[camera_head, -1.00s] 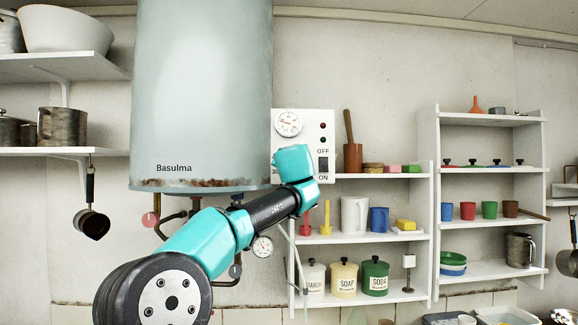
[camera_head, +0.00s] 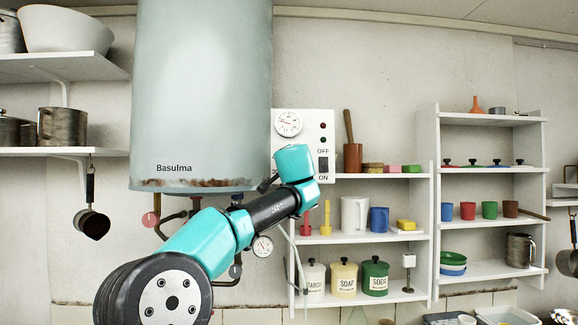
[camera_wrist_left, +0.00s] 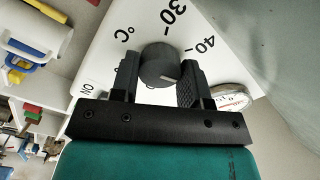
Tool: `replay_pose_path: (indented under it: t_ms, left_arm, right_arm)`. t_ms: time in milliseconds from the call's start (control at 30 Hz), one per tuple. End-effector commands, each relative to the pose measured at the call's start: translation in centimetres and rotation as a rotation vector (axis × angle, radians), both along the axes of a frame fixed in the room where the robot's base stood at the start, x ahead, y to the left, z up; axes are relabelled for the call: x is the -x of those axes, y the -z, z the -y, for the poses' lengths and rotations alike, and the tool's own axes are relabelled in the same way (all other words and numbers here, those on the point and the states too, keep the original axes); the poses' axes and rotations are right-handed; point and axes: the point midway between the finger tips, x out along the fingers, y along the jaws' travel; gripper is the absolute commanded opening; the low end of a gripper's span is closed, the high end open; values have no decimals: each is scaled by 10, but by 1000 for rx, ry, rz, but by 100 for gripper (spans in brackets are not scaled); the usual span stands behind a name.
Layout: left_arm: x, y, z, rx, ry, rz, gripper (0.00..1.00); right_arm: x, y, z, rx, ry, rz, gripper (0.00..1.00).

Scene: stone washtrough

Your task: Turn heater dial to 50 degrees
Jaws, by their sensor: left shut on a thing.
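The heater dial (camera_wrist_left: 160,65) is a dark grey round knob on the white control panel (camera_head: 303,150). In the left wrist view a light pointer mark on its face is seen toward the lower right. The printed "30" (camera_wrist_left: 173,13) and "40" (camera_wrist_left: 206,46) show beyond the dial; no "50" can be read. My left gripper (camera_wrist_left: 160,76) is shut on the dial, with one black finger on each side. In the head view my teal left wrist (camera_head: 295,164) hides the dial.
The water heater tank (camera_head: 201,90) hangs just left of the panel. A round gauge (camera_head: 288,123) and an ON/OFF switch (camera_head: 323,165) are on the panel. Pipes and a small gauge (camera_head: 262,246) lie below. Shelves with jars (camera_head: 375,276) stand to the right.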

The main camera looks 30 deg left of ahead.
Motion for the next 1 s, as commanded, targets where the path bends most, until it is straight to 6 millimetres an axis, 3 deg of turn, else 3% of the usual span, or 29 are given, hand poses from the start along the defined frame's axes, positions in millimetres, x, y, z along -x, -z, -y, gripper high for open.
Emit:
replay_pose_path:
  t_ms: [400,933,967,1000]
  left_arm:
    - [0,0,0,-196,0,-132,18]
    - [0,-1,0,-222,0,-150,18]
    - [0,-1,0,-223,1,-149,45]
    - [0,-1,0,-221,0,-149,49]
  right_arm:
    - [0,0,0,0,0,0,43]
    - [0,0,0,0,0,0,43]
    - [0,0,0,0,0,0,43]
    - [0,0,0,0,0,0,43]
